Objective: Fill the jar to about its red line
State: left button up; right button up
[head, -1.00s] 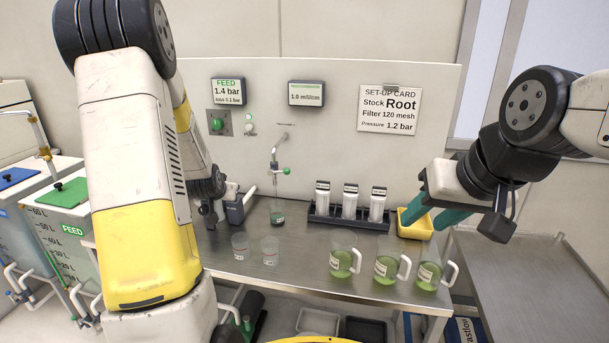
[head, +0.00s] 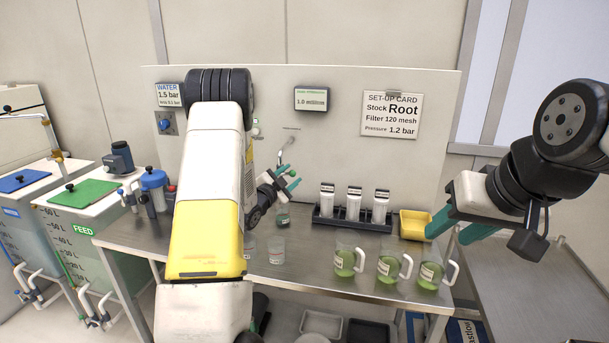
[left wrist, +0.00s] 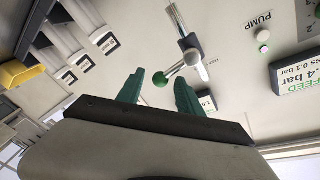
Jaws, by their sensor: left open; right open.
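A jar (head: 283,219) with dark green content low in it stands under the tap (head: 287,146) at the back of the bench. Its level against a red line is too small to read. My left gripper (head: 287,178) is open at the tap, just above this jar. In the left wrist view my left gripper (left wrist: 160,90) has its green fingers on either side of the tap's green-knobbed lever (left wrist: 160,79); I cannot tell whether they touch it. A clear jar (head: 277,250) with red marks stands in front, another beside it, partly behind my arm. My right gripper (head: 455,228) is open and empty.
Several green-filled jugs (head: 387,268) stand along the front right edge. A black rack (head: 330,222) of white cylinders and a yellow tray (head: 415,226) are behind them. Tanks with a green lid (head: 90,193) and a blue lid (head: 22,180) stand left. A side table (head: 530,280) is clear.

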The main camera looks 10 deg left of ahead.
pick_arm(q)
jog(key=shift+x, duration=1.05)
grip_shut()
jog(key=shift+n, duration=0.4)
jog(key=r+n, duration=0.1)
jog(key=n, duration=0.1)
jog(key=a+r+n+t, duration=0.1)
jog(key=n, duration=0.1)
jog(key=shift+a+r+n+t, duration=0.25)
jog(key=shift+a+n, duration=0.05)
jog(key=shift+n, duration=0.8)
jog(key=shift+a+r+n+t, duration=0.25)
jog(key=shift+n, duration=0.85)
grip_release()
jog(key=shift+r, duration=0.2)
